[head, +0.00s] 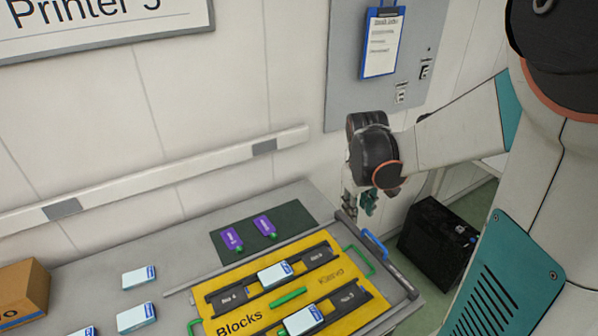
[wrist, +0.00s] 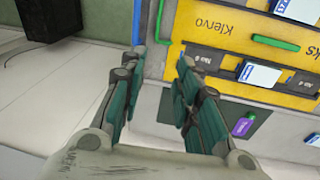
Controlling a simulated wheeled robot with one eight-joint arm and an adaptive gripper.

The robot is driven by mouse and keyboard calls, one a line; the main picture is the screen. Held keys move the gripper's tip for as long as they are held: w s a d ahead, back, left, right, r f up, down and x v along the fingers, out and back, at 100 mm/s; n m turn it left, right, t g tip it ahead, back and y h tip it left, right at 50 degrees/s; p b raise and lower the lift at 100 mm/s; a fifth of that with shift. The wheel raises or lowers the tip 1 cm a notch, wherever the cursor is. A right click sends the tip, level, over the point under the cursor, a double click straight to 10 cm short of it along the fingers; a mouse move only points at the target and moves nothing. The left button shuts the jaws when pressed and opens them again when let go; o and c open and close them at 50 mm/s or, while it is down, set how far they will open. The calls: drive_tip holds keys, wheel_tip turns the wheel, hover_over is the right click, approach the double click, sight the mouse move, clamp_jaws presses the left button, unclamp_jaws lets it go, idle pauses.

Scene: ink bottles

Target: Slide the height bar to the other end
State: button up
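A grey bar (head: 378,257), which I take to be the height bar, lies across the right end of the workbench. A blue handle (head: 375,245) stands on its outer side. The bar also shows in the wrist view (wrist: 151,40), running away between my fingers. The yellow board (head: 225,300) marked "Blocks" and "Klervo" lies beside it, with green handles. My gripper (head: 359,205) is above the bar's far end, near the back right corner of the bench. In the wrist view my gripper (wrist: 160,72) has its fingers spread, with nothing held. I cannot tell its exact height above the bar.
White-and-blue blocks sit on the board's dark rails, such as this one (head: 276,275); several more lie on the bench's left. Two purple bottles (head: 264,226) lie on a dark mat (head: 285,218). A cardboard box (head: 22,292) stands far left. A black case (head: 437,243) is on the floor.

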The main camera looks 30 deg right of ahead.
drive_tip(key=s+d+r, duration=0.1)
drive_tip(key=d, duration=0.3)
drive_tip(key=b, duration=0.4)
approach(373, 237)
drive_tip(key=shift+n+g+h, duration=0.3)
drive_tip(key=shift+n+g, duration=0.1)
drive_tip(key=f, duration=0.5)
drive_tip(key=d+f, duration=0.1)
drive_tip(key=f, duration=0.1)
drive_tip(key=shift+w+f, duration=0.4)
clamp_jaws()
